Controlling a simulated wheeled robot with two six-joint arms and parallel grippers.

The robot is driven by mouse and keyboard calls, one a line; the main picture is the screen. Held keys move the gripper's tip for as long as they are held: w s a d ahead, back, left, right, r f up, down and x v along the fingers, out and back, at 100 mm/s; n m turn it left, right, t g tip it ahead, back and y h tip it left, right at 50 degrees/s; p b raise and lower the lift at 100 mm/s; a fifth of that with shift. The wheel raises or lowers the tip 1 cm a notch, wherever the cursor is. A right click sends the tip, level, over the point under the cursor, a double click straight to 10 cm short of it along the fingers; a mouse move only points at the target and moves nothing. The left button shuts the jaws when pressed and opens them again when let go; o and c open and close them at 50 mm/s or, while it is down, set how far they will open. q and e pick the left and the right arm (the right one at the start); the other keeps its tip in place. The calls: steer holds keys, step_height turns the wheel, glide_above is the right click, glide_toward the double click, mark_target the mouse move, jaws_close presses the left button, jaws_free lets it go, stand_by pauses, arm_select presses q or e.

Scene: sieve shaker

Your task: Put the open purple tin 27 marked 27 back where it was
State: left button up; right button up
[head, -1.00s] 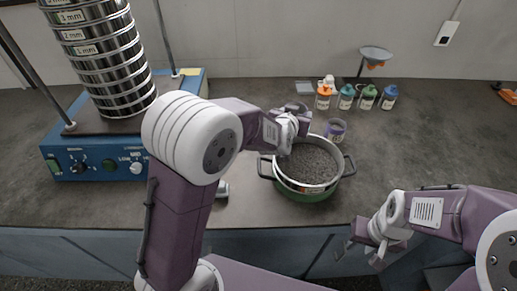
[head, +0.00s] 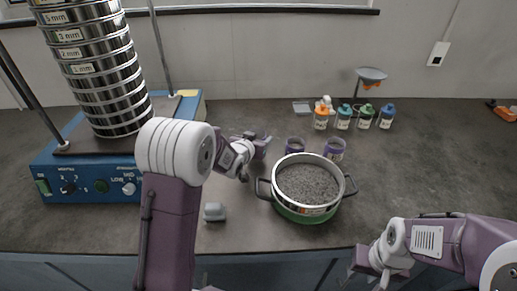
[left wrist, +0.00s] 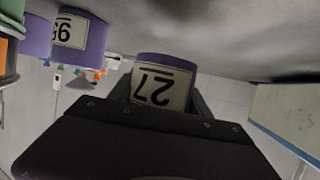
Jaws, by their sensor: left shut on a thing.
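The purple tin 27 (left wrist: 160,85) sits between the jaws of my left gripper (left wrist: 160,100) in the left wrist view, its label upside down there. In the head view my left gripper (head: 262,146) is low over the bench, left of the pot, and its wrist largely hides the tin. The tin's base is near the bench top; I cannot tell whether it touches. Two other purple tins, one (head: 295,146) behind the pot and one (head: 334,149) farther right, stand apart from it. My right gripper (head: 368,277) is empty and looks open at the front edge.
A green pot (head: 305,213) filled with grey grains stands right of my left gripper. The blue sieve shaker (head: 85,188) with its sieve stack is at the left. A small grey block (head: 214,212) lies in front. Several capped bottles (head: 343,118) and a funnel stand stand behind.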

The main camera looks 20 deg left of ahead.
arm_select(q)
step_height(320, 180, down, 4)
steer(key=shift+f+b, duration=0.1)
steer(key=shift+b, duration=0.6)
steer(key=o, duration=1.5)
steer(key=shift+f, duration=0.1)
steer(key=shift+c, duration=0.2)
steer(key=shift+r, duration=0.3)
steer(key=p+v, duration=0.1)
steer(key=v, duration=1.1)
steer(key=shift+s+d+p, duration=0.1)
steer(key=shift+p, duration=0.2)
